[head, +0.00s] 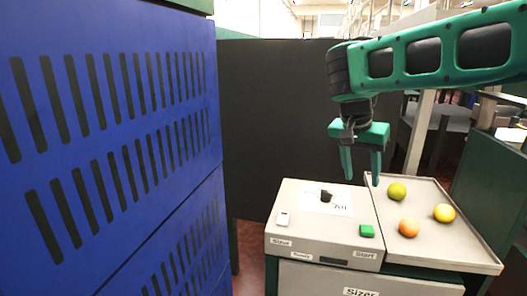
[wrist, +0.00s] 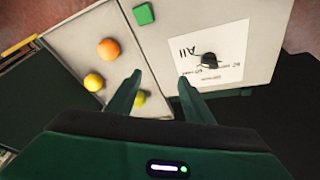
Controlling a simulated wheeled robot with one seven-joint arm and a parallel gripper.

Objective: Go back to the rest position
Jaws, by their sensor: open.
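My gripper (head: 361,164) hangs from my green arm, pointing down above the back of the sizer station. It is open and its two green fingers are apart with nothing between them. In the wrist view, the fingers of my gripper (wrist: 158,90) spread over the border between the sizer top and the tray. Nothing touches the gripper.
The tray (head: 470,253) holds a green fruit (head: 397,191), an orange fruit (head: 408,228) and a yellow fruit (head: 444,213). A blue slotted cabinet (head: 110,150) stands left; a dark panel (head: 270,110) stands behind.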

